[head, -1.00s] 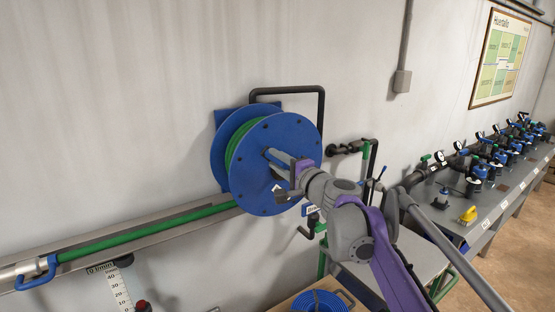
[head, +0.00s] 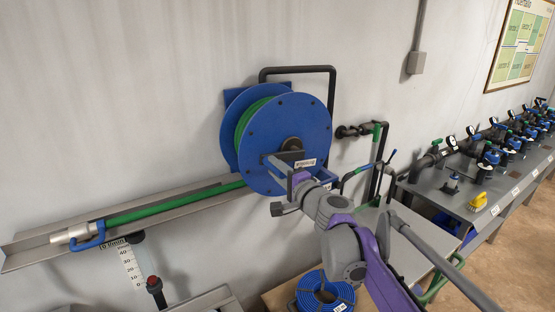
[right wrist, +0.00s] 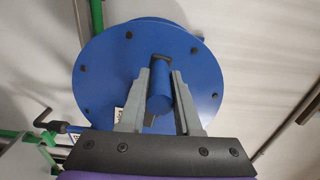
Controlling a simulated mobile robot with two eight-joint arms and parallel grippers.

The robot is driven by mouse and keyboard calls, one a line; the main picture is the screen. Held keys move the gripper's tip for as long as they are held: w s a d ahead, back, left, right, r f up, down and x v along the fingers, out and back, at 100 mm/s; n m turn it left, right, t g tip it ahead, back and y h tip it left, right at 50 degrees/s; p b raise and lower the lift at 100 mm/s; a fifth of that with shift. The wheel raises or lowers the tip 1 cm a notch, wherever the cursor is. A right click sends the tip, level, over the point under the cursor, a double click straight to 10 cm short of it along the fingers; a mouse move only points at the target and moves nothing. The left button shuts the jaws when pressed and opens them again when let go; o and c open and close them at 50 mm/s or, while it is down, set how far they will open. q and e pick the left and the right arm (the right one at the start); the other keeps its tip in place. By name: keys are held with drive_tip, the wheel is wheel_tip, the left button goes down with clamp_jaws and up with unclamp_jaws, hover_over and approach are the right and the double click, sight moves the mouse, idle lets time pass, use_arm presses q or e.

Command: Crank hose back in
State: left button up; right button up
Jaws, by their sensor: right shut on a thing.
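The blue hose reel (head: 262,112) is on the wall, with green hose (head: 165,207) running from it down left along a grey trough (head: 22,262). The hose ends in a metal fitting (head: 72,234) with a blue handle (head: 93,241), lying in the trough. My right gripper (head: 270,163) is at the reel's front face, below left of its dark hub (head: 291,145). In the right wrist view its two grey fingers (right wrist: 159,95) are closed on the sides of the blue crank handle (right wrist: 159,85). My left gripper is out of view.
A black pipe frame (head: 330,90) rises behind the reel. A blue hose coil (head: 325,292) lies below, near my arm. A bench of valves (head: 490,205) stands at the right. A flow scale (head: 131,268) hangs below the trough.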

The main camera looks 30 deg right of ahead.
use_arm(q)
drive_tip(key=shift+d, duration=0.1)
use_arm(e)
drive_tip(key=shift+f, duration=0.95)
clamp_jaws()
unclamp_jaws()
drive_tip(key=f, duration=0.4)
drive_tip(key=shift+d, duration=0.3)
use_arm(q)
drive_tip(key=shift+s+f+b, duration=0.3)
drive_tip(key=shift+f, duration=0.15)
use_arm(e)
drive_tip(key=shift+w+d+f, duration=0.1)
drive_tip(key=shift+d+f, duration=0.1)
drive_tip(key=shift+f, duration=0.25)
drive_tip(key=shift+f, duration=0.1)
drive_tip(key=d+f, duration=0.1)
drive_tip(key=f, duration=0.1)
drive_tip(key=d+f+b, duration=0.1)
drive_tip(key=d, duration=0.1)
drive_tip(key=shift+w+f, duration=0.1)
drive_tip(key=shift+f, duration=0.3)
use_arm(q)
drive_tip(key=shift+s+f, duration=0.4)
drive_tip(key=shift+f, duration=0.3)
use_arm(e)
drive_tip(key=shift+d, duration=0.1)
